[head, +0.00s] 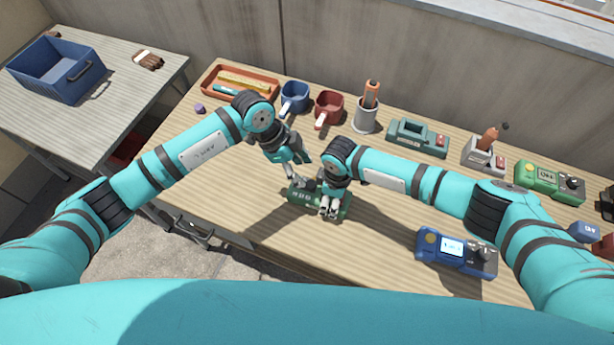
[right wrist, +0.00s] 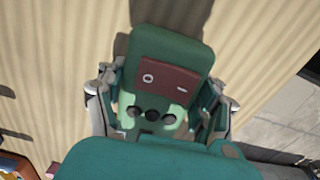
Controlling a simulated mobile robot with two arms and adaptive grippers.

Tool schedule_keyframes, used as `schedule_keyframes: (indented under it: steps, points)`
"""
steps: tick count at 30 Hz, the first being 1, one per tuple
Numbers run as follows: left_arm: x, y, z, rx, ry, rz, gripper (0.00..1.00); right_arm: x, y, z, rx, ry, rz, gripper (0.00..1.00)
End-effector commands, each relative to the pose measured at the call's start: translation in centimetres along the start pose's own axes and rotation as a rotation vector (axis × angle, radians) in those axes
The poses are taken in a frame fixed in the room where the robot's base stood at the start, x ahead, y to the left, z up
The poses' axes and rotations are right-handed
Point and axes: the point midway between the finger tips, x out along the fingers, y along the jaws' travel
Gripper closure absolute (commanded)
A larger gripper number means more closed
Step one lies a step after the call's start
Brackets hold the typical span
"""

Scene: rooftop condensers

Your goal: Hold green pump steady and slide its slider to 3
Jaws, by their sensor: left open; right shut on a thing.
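The green pump (head: 303,196) lies on the near part of the wooden table in the head view, partly covered by my right gripper (head: 328,208). In the right wrist view the pump (right wrist: 172,46) shows a dark red panel with a white ring and a dash, and several dark round parts below it. The right gripper (right wrist: 160,112) is shut on the pump, one finger along each side. My left gripper (head: 297,168) is open, close above the pump's far left end. I cannot make out the slider's position.
A blue meter (head: 455,252) stands to the right on the near side. Along the back are an orange tray (head: 211,80), blue mug (head: 294,98), red mug (head: 328,108), grey cup (head: 366,117), teal device (head: 404,140) and green meter (head: 545,181). A blue crate (head: 60,85) sits on the left table.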

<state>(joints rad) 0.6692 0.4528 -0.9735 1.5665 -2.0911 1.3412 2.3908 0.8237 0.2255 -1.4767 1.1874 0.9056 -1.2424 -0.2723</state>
Motion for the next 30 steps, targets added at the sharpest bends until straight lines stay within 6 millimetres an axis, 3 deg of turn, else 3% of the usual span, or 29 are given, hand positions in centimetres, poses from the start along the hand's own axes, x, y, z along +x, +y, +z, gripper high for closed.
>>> schedule_keyframes:
  steps: [3, 9, 23, 24, 30]
  points:
    - [-2.5, -0.1, 0.0, 0.001, 0.0, -0.002, 0.49, 0.0, -0.1, -0.1, -0.001, 0.004, -0.002, 0.91]
    - [-5.0, 0.0, 0.0, -0.001, 0.0, 0.0, 0.49, 0.0, -0.1, -0.2, -0.001, 0.004, -0.002, 0.91]
    - [-5.6, 0.0, 0.0, -0.001, 0.001, 0.001, 0.49, 0.0, -0.1, -0.2, -0.001, 0.005, -0.002, 0.91]
    - [-5.6, 0.0, 0.0, -0.001, 0.001, 0.001, 0.49, 0.0, -0.1, -0.2, -0.002, 0.005, -0.002, 0.29]
    - [-5.5, 0.0, -0.1, -0.001, 0.001, 0.001, 0.49, 0.0, -0.1, -0.1, -0.001, 0.003, -0.002, 0.03]
